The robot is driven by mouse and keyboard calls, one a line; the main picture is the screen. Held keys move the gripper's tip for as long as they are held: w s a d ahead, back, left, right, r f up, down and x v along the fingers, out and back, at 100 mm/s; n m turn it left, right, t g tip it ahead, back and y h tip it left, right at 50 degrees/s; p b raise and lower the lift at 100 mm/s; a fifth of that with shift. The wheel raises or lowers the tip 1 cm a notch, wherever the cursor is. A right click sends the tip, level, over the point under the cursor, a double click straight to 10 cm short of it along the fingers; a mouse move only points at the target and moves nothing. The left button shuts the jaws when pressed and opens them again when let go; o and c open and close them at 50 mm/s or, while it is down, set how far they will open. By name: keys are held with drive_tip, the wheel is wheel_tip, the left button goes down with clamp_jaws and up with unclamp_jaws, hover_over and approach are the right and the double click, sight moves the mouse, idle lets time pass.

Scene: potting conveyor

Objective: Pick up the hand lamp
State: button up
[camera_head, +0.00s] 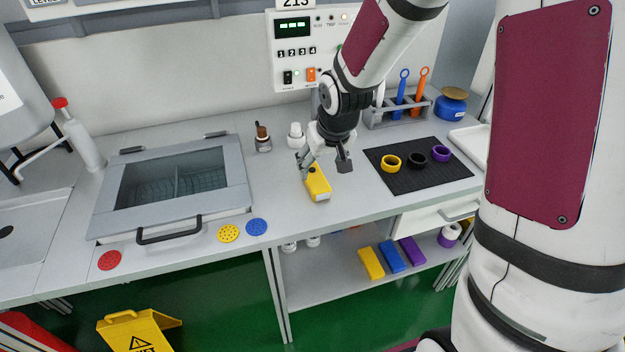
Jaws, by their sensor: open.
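A yellow, elongated thing (319,187), which looks like the hand lamp, lies on the grey bench top in the middle of the view. Its far end is partly hidden by my gripper. My gripper (324,163) points down just above and behind it, with its fingers spread apart and nothing visible between them. I cannot tell whether a finger touches the yellow thing.
A brown-capped bottle (263,140) and a white bottle (296,136) stand behind to the left. A black mat (418,180) with yellow, black and purple rings lies right. A lidded basin (172,185) is left. Bench in front is clear.

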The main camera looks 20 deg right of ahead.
sight(316, 176)
drive_tip(key=x, duration=0.8)
drive_tip(key=shift+w, duration=0.3)
drive_tip(key=shift+r, duration=0.1)
drive_tip(key=shift+c, duration=0.2)
